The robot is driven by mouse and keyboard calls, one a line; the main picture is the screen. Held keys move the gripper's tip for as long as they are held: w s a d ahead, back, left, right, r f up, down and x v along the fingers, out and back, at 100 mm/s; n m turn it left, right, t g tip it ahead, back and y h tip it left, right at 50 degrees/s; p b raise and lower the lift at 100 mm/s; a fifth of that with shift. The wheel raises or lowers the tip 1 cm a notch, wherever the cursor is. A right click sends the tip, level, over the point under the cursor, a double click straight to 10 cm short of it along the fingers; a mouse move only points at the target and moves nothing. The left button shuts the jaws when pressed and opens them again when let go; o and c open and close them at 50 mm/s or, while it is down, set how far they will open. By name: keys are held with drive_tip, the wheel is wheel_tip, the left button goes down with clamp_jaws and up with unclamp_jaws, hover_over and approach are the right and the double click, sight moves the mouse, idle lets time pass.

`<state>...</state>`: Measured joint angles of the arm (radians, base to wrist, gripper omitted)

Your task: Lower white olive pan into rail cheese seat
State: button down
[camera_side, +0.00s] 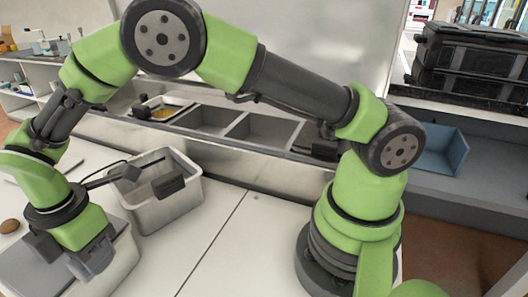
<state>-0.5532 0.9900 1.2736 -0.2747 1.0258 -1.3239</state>
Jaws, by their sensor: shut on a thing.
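My gripper (68,255) is at the lower left, pointing down, with its dark jaws at a white pan (124,262) with a grey top (30,268). The jaws are shut on this pan; the exact contact is partly hidden by the wrist. I cannot see olives in it, nor whether it is clear of the counter. The steel rail (232,152) runs across the back, well away from my gripper. Its left seat holds a white-rimmed pan with yellowish food (165,113). Open, empty-looking seats (262,130) lie to the right. No label shows which is the cheese seat.
A deep steel bin (185,206) stands between my gripper and the rail. A brown round item (9,226) lies at the left edge. A blue bin (440,150) and black cases (470,62) are at the right. The middle counter (235,245) is clear.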

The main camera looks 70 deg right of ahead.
drive_tip(key=shift+r, duration=0.45)
idle(0.5)
drive_tip(key=shift+r, duration=1.85)
